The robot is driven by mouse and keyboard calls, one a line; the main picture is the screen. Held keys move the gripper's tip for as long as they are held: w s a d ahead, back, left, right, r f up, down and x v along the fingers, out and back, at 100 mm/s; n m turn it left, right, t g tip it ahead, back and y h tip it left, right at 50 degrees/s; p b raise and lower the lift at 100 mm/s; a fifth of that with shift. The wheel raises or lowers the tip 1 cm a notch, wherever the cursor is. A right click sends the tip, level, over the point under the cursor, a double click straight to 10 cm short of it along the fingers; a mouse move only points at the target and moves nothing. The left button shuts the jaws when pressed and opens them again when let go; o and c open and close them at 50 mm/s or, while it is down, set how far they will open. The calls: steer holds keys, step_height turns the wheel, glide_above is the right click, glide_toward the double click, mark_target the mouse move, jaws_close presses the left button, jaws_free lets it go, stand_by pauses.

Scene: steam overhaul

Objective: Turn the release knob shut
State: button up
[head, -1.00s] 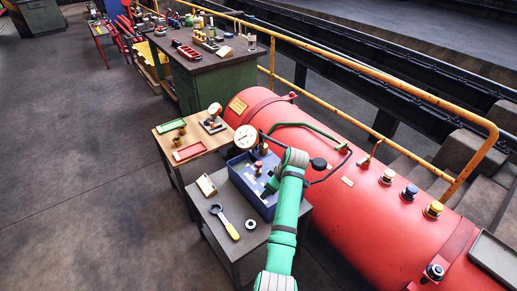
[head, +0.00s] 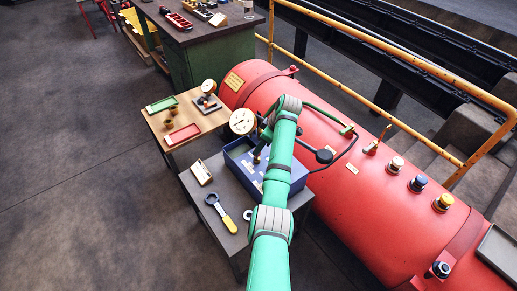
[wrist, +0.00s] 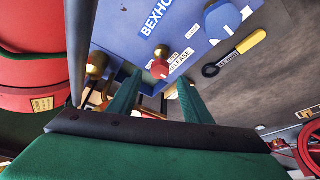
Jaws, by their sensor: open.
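In the wrist view a red knob on a brass stem (wrist: 160,68) stands on the blue box panel, beside a white label reading RELEASE. My gripper (wrist: 157,88) is open, its two green fingers apart and pointing at the panel. The red knob shows between and just beyond the fingertips, with nothing clasped. How deep it lies between the fingers I cannot tell. In the head view the blue box (head: 240,172) stands on a grey table, and my green arm reaches over it. My arm hides the gripper and most of the panel there.
A blue knob (wrist: 222,20) and a brass fitting (wrist: 97,65) are near the red knob. A yellow-handled wrench (head: 221,213) lies on the grey table. A round gauge (head: 242,121) stands behind the box. The red tank (head: 345,200) runs close along the right.

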steer(key=shift+x, duration=1.95)
steer(key=shift+c, duration=0.3)
steer(key=c, duration=1)
